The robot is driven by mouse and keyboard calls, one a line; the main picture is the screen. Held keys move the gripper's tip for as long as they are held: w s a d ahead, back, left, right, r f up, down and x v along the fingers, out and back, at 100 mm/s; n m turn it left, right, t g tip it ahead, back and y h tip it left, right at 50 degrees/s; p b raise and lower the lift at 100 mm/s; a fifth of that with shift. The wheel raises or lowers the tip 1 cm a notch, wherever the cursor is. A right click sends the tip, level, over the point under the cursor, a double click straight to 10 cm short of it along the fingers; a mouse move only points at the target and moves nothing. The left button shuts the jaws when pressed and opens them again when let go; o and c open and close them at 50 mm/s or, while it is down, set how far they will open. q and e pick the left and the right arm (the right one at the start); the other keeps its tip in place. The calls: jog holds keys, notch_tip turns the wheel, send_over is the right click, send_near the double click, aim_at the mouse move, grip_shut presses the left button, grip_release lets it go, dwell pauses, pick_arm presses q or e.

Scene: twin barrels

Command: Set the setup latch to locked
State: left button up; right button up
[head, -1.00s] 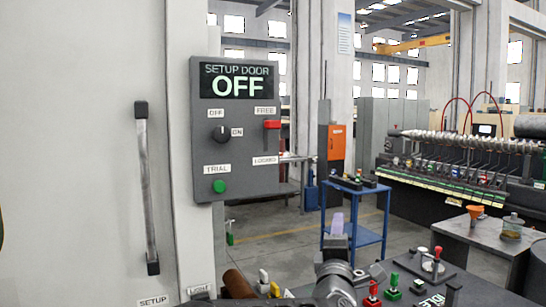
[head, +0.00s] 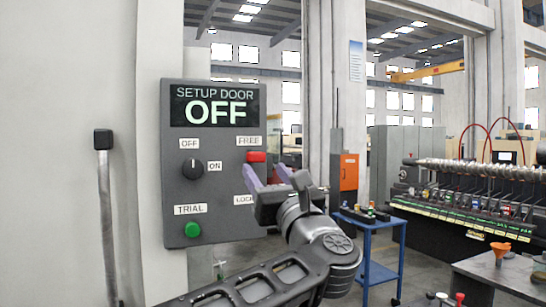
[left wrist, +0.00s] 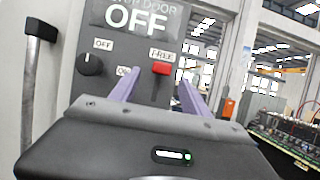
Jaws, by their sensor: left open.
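The setup latch is a red handle (head: 256,157) at the right side of the grey setup door panel (head: 222,222), just under the FREE label. It also shows in the left wrist view (left wrist: 161,69), between my two purple fingers. My left gripper (head: 266,174) is open and empty. In the head view its fingertips are just below the red handle. I cannot tell whether they touch it. The LOCKED label (head: 243,200) lower on the panel is partly hidden by my gripper. My right gripper is not in view.
The panel also has a black OFF/ON knob (head: 193,170), a green TRIAL button (head: 192,230) and a screen reading SETUP DOOR OFF (head: 218,105). A vertical door handle (head: 106,210) stands to the left. A blue cart (head: 372,245) is behind to the right.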

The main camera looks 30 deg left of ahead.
aim_at(258, 160)
pick_arm(q)
jog(key=shift+w, duration=0.45)
jog(key=shift+w+a+r+p, duration=0.1)
jog(key=shift+a+r+p, duration=0.25)
jog(key=shift+a+p, duration=0.1)
jog(key=p+x, duration=0.3)
jog(key=x, duration=0.3)
jog(key=shift+w+a, duration=0.15)
jog(key=shift+a, duration=0.1)
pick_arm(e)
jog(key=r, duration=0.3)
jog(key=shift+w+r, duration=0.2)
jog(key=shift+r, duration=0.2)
pick_arm(q)
jog(key=shift+c, duration=0.3)
grip_shut()
